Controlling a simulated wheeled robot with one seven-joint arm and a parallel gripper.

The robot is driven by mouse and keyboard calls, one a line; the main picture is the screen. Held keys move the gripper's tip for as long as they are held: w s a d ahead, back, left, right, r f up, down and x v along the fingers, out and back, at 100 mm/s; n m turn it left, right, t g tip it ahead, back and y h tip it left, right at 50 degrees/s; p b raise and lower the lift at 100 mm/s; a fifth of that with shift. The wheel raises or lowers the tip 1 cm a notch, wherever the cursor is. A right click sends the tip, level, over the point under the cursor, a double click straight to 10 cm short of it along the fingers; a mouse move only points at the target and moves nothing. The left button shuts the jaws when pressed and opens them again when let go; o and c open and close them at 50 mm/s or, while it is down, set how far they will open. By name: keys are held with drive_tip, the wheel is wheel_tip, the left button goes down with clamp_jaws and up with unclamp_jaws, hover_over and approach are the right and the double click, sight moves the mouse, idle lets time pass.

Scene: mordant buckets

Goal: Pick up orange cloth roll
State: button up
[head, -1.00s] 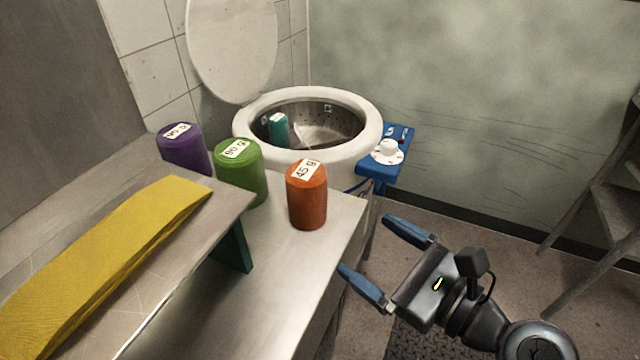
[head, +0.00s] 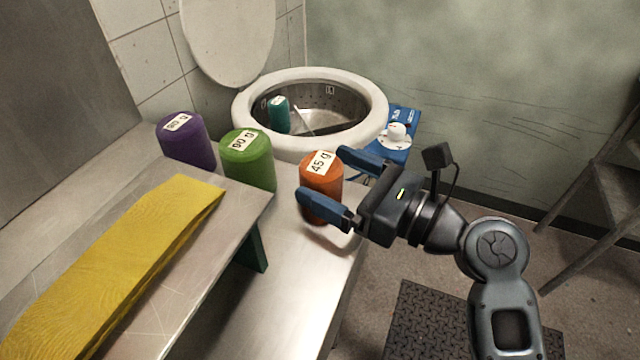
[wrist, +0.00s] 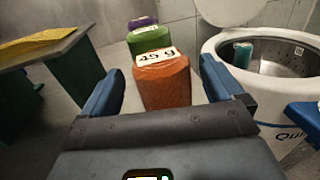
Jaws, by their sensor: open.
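The orange cloth roll (head: 321,187), labelled 45 g, stands upright on the metal counter near its right edge. My gripper (head: 322,172) is open, with its blue fingers to either side of the roll in the head view. In the wrist view the orange roll (wrist: 163,82) stands between and ahead of the open fingers (wrist: 161,78). The near finger hides part of the roll's lower side in the head view. I cannot tell whether either finger touches it.
A green roll (head: 250,165) and a purple roll (head: 186,143) stand left of the orange one. A raised shelf holds yellow cloth (head: 115,265). Behind is an open white-rimmed drum (head: 250,132) with a teal roll (head: 278,116) inside, beside a blue control box (head: 399,153).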

sight(311, 166)
drive_tip(key=x, duration=0.4)
drive_tip(key=shift+w+a, duration=0.1)
drive_tip(key=shift+a, duration=0.05)
drive_tip(key=c, duration=1)
drive_tip(key=shift+c, duration=0.5)
drive_tip(key=shift+r, duration=0.1)
